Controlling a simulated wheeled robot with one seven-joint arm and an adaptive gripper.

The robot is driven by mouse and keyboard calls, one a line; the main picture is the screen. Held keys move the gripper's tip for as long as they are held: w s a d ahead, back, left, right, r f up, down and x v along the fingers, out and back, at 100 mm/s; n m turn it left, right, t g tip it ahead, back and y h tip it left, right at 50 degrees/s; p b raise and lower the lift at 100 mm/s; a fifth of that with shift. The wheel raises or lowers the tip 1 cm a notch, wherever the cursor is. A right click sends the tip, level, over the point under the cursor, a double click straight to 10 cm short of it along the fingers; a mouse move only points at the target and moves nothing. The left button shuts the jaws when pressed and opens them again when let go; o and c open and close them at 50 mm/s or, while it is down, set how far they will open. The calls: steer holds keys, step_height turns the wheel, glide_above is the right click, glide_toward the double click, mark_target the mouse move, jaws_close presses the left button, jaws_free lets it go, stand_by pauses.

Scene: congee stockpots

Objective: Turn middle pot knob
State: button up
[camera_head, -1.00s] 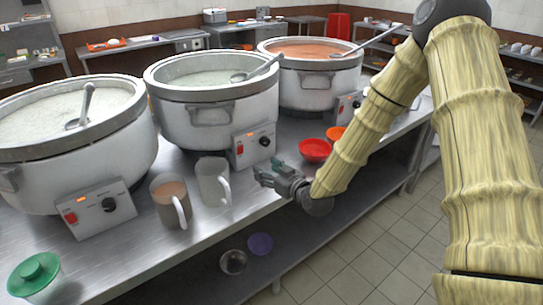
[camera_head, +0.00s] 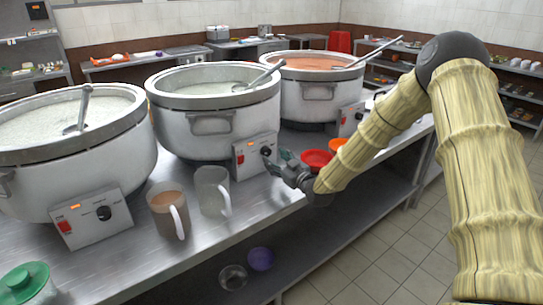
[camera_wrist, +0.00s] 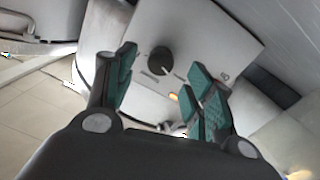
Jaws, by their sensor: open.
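The middle pot (camera_head: 212,118) is a white stockpot of pale congee with a ladle in it. Its control box (camera_head: 254,154) has a red switch and a black knob (camera_head: 266,151) on the front. In the wrist view the black knob (camera_wrist: 161,60) shows ahead of my gripper, a little beyond the fingertips and between the two fingers. My gripper (camera_head: 281,161) is close in front of the box, and in the wrist view my gripper (camera_wrist: 160,80) is open with green finger pads apart. Nothing is held. Whether a pad touches the box is unclear.
A clear mug (camera_head: 211,190) and a mug with brown liquid (camera_head: 167,207) stand left of my gripper. A red bowl (camera_head: 317,158) and an orange bowl (camera_head: 338,144) sit right of it. The left pot (camera_head: 70,165) and right pot (camera_head: 307,96) flank the middle one.

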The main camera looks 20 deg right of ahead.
mark_target(268, 154)
steer(key=shift+x, duration=1.75)
steer(key=c, duration=1)
